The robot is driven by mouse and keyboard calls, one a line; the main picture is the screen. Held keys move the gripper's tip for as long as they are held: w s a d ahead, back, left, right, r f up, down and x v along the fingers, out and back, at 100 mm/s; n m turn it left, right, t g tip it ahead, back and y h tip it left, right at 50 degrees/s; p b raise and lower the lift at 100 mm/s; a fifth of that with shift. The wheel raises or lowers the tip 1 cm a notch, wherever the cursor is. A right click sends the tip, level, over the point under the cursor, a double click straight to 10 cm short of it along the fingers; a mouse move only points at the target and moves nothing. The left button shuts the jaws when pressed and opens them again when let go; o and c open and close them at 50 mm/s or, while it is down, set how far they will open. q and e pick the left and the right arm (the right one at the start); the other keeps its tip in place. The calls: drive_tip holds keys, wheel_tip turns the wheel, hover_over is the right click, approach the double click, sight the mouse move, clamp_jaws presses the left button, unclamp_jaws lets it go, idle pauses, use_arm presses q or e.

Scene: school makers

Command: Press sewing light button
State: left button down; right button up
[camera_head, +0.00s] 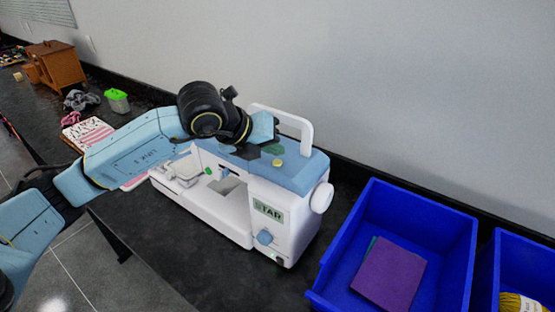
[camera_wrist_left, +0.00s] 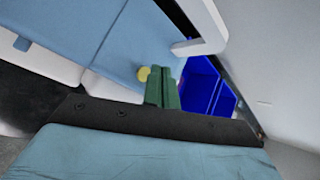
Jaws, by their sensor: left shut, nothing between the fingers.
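The white and light-blue sewing machine (camera_head: 300,205) stands on the dark counter. A yellow round knob or button (camera_head: 278,163) sits on its blue top, and a green round part (camera_head: 208,171) is on its front. A label, a blue dial (camera_head: 264,237) and a small greenish spot (camera_head: 277,256) are at its right end. I cannot tell which part is the light button. My left gripper (camera_head: 273,149) is shut and empty over the blue top, by the handle. In the left wrist view its green fingers (camera_wrist_left: 163,88) appear beside the yellow knob (camera_wrist_left: 143,74); contact is unclear.
The machine's white raised handle (camera_head: 302,128) stands behind my left gripper, close to the wall. A blue bin (camera_head: 462,250) holding a purple item (camera_head: 390,275) is to the right, with another blue bin beyond. Fabrics, a green container (camera_head: 117,101) and a wooden box (camera_head: 58,65) lie farther left.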

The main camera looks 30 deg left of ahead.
use_arm(q)
wheel_tip(320, 180, up, 6)
drive_tip(key=p, duration=0.2)
drive_tip(key=shift+f+p, duration=0.2)
drive_tip(key=shift+p, duration=0.15)
idle(2.1)
